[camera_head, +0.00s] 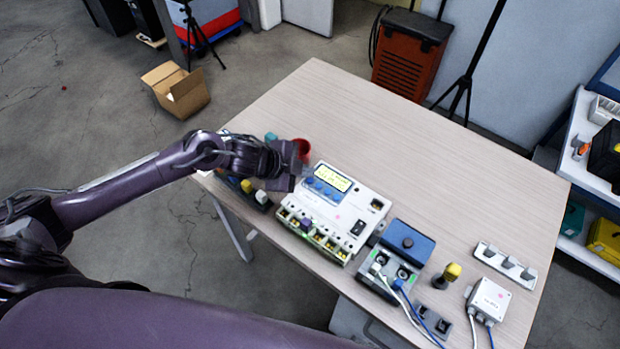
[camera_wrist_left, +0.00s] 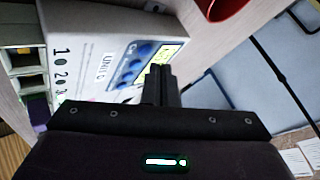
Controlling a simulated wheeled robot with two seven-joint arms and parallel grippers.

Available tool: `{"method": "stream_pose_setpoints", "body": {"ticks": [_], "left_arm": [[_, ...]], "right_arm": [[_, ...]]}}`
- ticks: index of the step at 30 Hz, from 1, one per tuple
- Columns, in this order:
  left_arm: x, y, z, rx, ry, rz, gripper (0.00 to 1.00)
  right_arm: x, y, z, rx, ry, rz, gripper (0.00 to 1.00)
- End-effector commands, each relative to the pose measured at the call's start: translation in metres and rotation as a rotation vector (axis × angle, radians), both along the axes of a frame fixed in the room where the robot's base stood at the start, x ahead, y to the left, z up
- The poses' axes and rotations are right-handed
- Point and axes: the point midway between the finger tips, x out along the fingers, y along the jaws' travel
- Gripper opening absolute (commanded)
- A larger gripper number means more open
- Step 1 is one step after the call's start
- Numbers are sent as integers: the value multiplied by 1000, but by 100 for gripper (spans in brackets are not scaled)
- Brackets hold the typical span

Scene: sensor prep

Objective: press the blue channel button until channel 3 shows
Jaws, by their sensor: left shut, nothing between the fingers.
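The white control unit (camera_head: 345,209) sits on the table. Its lit yellow display (camera_head: 332,176) carries text too small to read. A row of blue buttons (camera_head: 322,188) lies below the display. In the wrist view, the blue buttons (camera_wrist_left: 134,66) and part of the display (camera_wrist_left: 174,50) show beside the fingers. My left gripper (camera_head: 295,175) is at the unit's left edge near the display and buttons. Its fingers (camera_wrist_left: 160,75) are shut and empty, and hide part of the panel. I cannot tell whether they touch a button. My right gripper is not in view.
A red cup (camera_head: 301,149) stands just behind the left gripper. Right of the unit are a blue-topped box (camera_head: 406,243), a yellow-topped knob (camera_head: 452,271) and a white cable box (camera_head: 489,299). The back of the table is clear.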

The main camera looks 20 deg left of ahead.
Motion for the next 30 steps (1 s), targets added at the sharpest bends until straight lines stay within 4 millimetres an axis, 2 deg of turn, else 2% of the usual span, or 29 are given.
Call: {"method": "stream_pose_setpoints", "body": {"ticks": [13, 30], "left_arm": [[0, 0, -9, 0, 1, -1, 0], [0, 0, -11, 0, 0, 0, 0]], "right_arm": [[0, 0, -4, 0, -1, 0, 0], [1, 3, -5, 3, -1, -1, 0]]}}
